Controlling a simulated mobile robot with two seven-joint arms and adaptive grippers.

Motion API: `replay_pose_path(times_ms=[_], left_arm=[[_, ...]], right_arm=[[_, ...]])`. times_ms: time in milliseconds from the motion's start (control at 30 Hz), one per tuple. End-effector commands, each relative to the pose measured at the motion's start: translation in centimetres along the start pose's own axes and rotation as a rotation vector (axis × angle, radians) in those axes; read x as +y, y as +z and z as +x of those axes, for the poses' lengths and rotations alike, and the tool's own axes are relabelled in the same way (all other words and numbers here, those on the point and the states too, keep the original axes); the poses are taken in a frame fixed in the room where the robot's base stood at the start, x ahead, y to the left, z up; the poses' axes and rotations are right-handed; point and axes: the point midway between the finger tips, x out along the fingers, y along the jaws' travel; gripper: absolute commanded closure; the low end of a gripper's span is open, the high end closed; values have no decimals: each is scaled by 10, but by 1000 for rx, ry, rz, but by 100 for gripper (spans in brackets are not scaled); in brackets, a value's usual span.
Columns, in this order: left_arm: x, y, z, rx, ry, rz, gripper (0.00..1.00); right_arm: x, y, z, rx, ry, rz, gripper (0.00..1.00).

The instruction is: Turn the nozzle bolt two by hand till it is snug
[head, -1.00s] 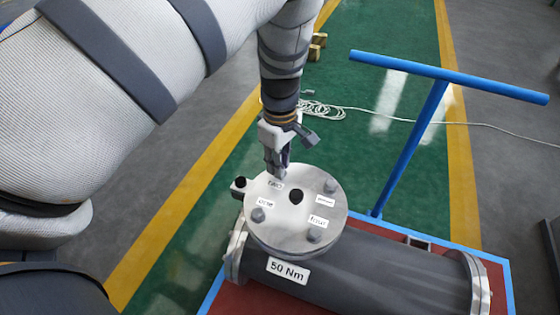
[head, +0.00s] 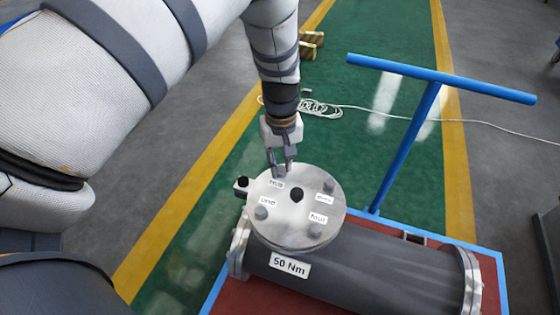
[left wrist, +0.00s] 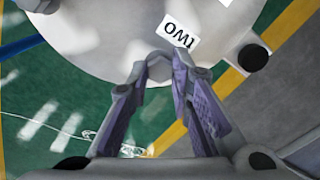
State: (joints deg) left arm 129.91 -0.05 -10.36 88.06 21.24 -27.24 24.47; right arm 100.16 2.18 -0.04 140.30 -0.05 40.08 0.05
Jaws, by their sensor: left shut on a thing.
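The nozzle bolt two (left wrist: 160,68) is a grey bolt head near the rim of the round flange (head: 275,230), beside a label (left wrist: 178,30) reading TWO in the left wrist view. In the head view, bolt two is largely hidden by my fingers at the flange's far edge. My left gripper (head: 281,168) points down from above with its two fingertips closed around the bolt head, one on each side. The bolt appears seated at the flange, but its thread is hidden. My right gripper is in neither view.
Other bolts (head: 261,213) with labels stand around the flange, which has a dark centre hole (head: 297,195). The grey shell (head: 360,270) bears a 50 Nm label and lies on a red cart with a blue handle (head: 440,77). A white cable (head: 322,108) lies behind.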

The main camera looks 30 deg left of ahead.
Motion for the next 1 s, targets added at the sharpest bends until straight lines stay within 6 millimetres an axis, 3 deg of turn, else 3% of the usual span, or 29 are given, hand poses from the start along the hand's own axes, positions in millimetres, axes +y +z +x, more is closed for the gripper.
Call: replay_pose_path(times_ms=[733, 767, 833, 1000], left_arm=[[1, -1, -3, 4, 3, 91, 100], [1, -1, -3, 4, 3, 90, 78], [1, -1, -3, 4, 4, 90, 62], [1, -1, -2, 3, 2, 90, 60]], right_arm=[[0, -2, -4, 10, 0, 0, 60], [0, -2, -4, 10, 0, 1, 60], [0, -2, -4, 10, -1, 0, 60], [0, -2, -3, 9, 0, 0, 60]])
